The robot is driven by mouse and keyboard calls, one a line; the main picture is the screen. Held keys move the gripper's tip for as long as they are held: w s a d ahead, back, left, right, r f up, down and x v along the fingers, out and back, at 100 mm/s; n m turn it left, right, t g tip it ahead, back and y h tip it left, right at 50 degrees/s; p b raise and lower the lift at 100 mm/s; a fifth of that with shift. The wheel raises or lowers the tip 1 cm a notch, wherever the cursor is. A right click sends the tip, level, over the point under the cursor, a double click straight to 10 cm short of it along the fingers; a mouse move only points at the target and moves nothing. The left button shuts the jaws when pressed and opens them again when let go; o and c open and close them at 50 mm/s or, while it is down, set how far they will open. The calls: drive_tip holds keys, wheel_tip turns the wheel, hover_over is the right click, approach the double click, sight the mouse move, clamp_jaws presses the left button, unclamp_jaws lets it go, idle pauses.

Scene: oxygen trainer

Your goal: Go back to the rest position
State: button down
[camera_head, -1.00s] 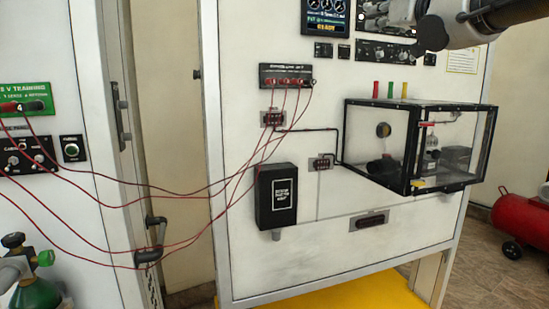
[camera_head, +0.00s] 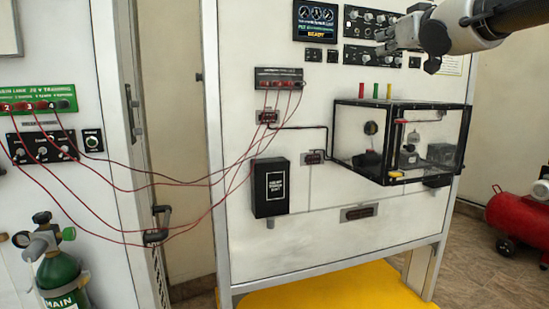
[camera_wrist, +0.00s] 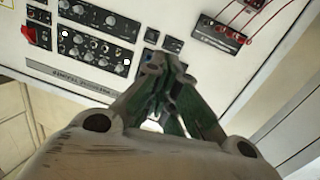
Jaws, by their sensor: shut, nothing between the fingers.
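My gripper (camera_head: 384,40) is at the upper right of the head view, in front of the black control modules on the white trainer panel (camera_head: 240,120). It is shut and empty. In the wrist view its fingers (camera_wrist: 162,68) meet at the middle, with the panel's knobs and switches behind them. My gripper looks apart from the panel, though the exact gap cannot be told. The rest position itself is not marked in any view.
A clear black-framed box (camera_head: 400,142) juts from the panel below my arm. Red cables hang from the terminal block (camera_head: 279,78) across to the green module (camera_head: 40,99). A green cylinder (camera_head: 60,275) stands at lower left, a red compressor (camera_head: 518,216) at right.

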drive_tip(key=s+d+f+m+g+h, duration=0.1)
drive_tip(key=s+d+f+g+h, duration=0.15)
drive_tip(key=f, duration=0.75)
drive_tip(key=s+d+f+g+h, duration=0.1)
drive_tip(key=s+d+f+g, duration=0.3)
drive_tip(key=f, duration=0.6)
drive_tip(key=s+d+f+m+g, duration=0.1)
drive_tip(key=s+d+f+g, duration=0.1)
drive_tip(key=s+f, duration=0.5)
drive_tip(key=s+d+f+m+g, duration=0.1)
drive_tip(key=s+f+g, duration=0.3)
drive_tip(key=s+f, duration=0.4)
drive_tip(key=s+d, duration=0.1)
drive_tip(key=s, duration=0.3)
drive_tip(key=shift+s+f, duration=0.15)
drive_tip(key=shift+f, duration=0.15)
drive_tip(key=shift+h, duration=0.25)
